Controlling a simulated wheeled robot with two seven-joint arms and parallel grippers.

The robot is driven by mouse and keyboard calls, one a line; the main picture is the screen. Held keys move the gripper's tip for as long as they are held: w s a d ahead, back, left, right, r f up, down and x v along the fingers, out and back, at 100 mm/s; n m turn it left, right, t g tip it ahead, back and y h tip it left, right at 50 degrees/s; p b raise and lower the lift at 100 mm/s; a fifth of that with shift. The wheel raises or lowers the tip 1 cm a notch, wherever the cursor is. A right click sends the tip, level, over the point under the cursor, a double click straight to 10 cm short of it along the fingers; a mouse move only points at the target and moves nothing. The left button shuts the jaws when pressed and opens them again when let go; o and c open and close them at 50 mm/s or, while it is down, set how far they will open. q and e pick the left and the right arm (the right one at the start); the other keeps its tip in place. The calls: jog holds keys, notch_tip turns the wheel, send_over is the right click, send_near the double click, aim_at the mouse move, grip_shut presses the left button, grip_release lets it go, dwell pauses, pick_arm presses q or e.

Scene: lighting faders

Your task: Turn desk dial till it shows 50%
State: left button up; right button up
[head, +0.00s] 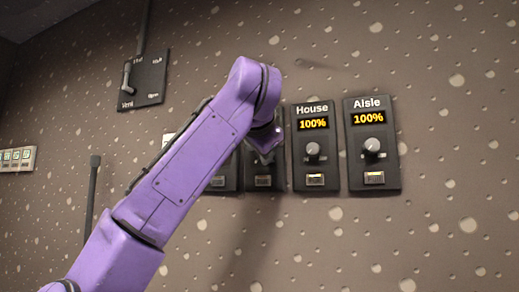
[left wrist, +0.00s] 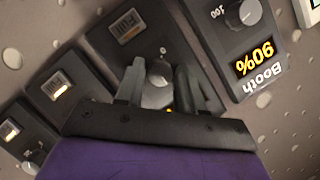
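Dark dial panels hang in a row on the wall. My left gripper (left wrist: 160,68) is at the panel (head: 262,182) left of the House panel. In the left wrist view, its fingers stand either side of that panel's grey knob (left wrist: 159,76), apparently open; whether they touch it is unclear. The gripper body covers that panel's name and reading, so I cannot read that it is the desk dial. An amber glow shows just under the knob. In the head view my left arm hides much of this panel. My right gripper is not in view.
The House panel (head: 313,171) and Aisle panel (head: 372,169) to the right both read 100%. The Booth panel (left wrist: 262,58), upside down in the left wrist view, reads 90%. A Vent lever plate (head: 151,80) is at upper left.

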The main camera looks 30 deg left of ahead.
pick_arm(q)
jog(key=shift+o, duration=0.9)
jog(key=b+v, duration=0.1)
jog(key=v, duration=0.9)
jog(key=shift+s, duration=0.2)
jog(key=shift+d, duration=0.1)
